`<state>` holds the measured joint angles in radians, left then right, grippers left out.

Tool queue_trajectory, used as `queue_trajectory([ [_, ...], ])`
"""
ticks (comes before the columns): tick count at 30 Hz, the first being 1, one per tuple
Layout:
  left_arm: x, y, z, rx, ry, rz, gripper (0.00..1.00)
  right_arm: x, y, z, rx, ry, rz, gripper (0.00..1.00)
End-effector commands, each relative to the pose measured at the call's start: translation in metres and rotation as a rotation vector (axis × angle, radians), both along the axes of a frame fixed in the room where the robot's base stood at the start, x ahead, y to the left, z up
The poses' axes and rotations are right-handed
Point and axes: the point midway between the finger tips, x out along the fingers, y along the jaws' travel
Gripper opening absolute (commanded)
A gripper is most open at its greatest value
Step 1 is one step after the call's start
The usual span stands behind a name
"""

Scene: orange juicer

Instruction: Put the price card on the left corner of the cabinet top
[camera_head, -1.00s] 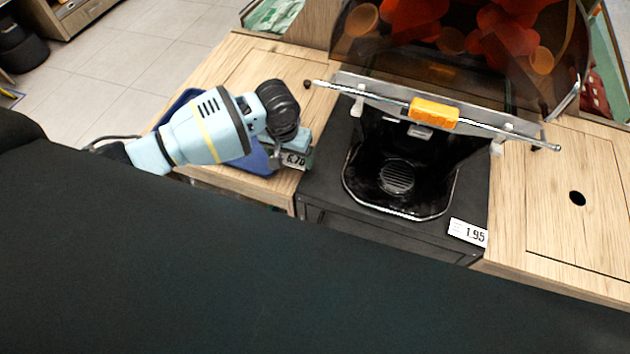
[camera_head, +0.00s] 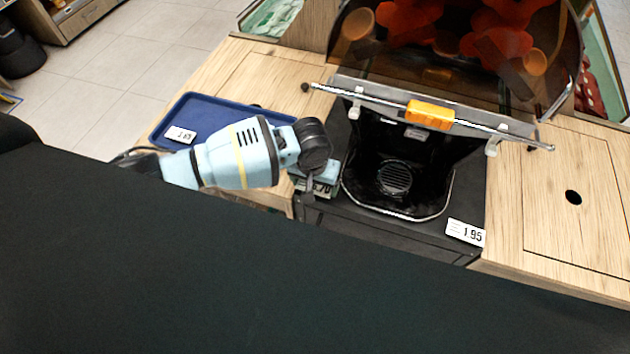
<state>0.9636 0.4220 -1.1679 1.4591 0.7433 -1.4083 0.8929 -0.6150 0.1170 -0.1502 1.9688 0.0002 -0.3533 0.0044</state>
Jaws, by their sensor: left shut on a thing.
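My left gripper (camera_head: 318,184) is shut on a price card (camera_head: 322,188), whose printed face ends in "70" and is partly covered by the gripper. It holds the card over the front left corner of the black cabinet top (camera_head: 333,208), left of the juicer's black drip tray. I cannot tell whether the card touches the surface. A second price card (camera_head: 466,232) reading 1.95 lies at the front right corner of the cabinet top. My right gripper is not in view.
A blue tray (camera_head: 215,108) with another white price card (camera_head: 180,134) lies on the left wooden counter. The juicer (camera_head: 400,175) with an orange handle (camera_head: 430,114) stands behind the cabinet's front edge. The right wooden counter (camera_head: 560,160) is clear, with a round hole.

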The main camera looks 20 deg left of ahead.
Motion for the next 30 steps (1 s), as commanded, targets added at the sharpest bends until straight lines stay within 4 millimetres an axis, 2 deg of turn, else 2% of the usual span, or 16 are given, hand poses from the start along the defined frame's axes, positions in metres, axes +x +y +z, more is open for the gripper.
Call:
queue_trajectory([
  [12,0.001,0.000,-0.004,-0.001,-0.004,0.001,0.57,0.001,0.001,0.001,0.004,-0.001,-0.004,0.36],
  [13,0.001,0.000,-0.004,-0.001,-0.004,0.000,0.85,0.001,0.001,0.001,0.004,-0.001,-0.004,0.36],
  [17,0.001,0.000,-0.004,-0.001,-0.004,0.000,1.00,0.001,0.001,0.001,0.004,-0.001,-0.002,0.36],
  [25,0.002,0.000,-0.001,-0.001,-0.005,0.000,1.00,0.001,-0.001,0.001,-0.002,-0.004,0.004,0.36],
  [30,0.000,0.000,0.021,-0.002,-0.009,-0.001,1.00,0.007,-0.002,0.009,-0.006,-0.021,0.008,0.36],
])
